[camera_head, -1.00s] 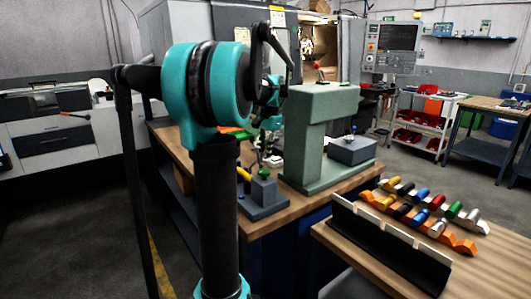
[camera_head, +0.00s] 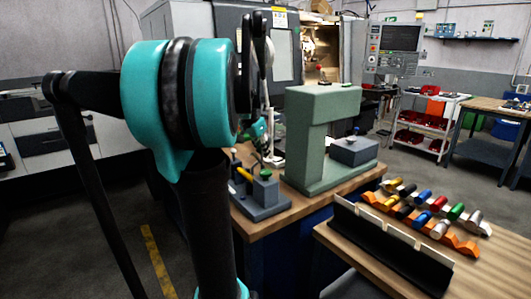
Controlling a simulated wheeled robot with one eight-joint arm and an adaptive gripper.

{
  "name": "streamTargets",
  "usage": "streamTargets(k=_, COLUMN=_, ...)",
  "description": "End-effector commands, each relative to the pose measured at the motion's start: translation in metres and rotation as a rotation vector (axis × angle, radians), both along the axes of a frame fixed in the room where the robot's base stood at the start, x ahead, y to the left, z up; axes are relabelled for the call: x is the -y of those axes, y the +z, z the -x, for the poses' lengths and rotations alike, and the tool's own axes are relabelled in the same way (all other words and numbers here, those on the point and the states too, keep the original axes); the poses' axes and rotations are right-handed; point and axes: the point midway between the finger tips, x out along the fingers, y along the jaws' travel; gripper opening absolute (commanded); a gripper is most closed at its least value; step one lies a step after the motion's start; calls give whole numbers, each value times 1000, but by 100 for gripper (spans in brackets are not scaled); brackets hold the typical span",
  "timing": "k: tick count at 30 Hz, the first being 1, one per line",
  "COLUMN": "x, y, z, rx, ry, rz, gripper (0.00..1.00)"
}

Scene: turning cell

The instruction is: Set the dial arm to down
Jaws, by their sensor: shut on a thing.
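My gripper (camera_head: 263,148) shows only in small part beyond my own large teal arm joint, above the back of the wooden workbench (camera_head: 262,228). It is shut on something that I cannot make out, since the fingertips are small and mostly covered. A grey block fixture (camera_head: 264,194) with a yellow part and a green knob stands on the bench just below it. A tall green machine stand (camera_head: 302,135) stands to the right of my gripper. I cannot pick out the dial arm or its position for certain.
A smaller grey block (camera_head: 353,152) sits at the right of the green stand. In front right, a wooden table (camera_head: 480,272) carries an orange rack (camera_head: 462,243) of coloured cylinders and a black angled holder (camera_head: 385,250). A machine with a control screen (camera_head: 397,37) stands behind.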

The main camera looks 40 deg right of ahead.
Motion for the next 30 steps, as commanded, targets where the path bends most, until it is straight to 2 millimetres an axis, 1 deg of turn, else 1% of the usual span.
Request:
streamTargets(k=1, x=-5, y=0, z=-2, rx=-4, ry=7, rz=44, gripper=0)
streamTargets(k=18, x=-28, y=-2, z=-5, rx=-62, ry=5, rz=575, gripper=0)
streamTargets(k=24, x=-33, y=-5, z=-5, rx=-78, ry=3, rz=730, gripper=0)
streamTargets(k=30, x=-37, y=-7, z=-6, rx=-92, ry=3, rz=839, gripper=0)
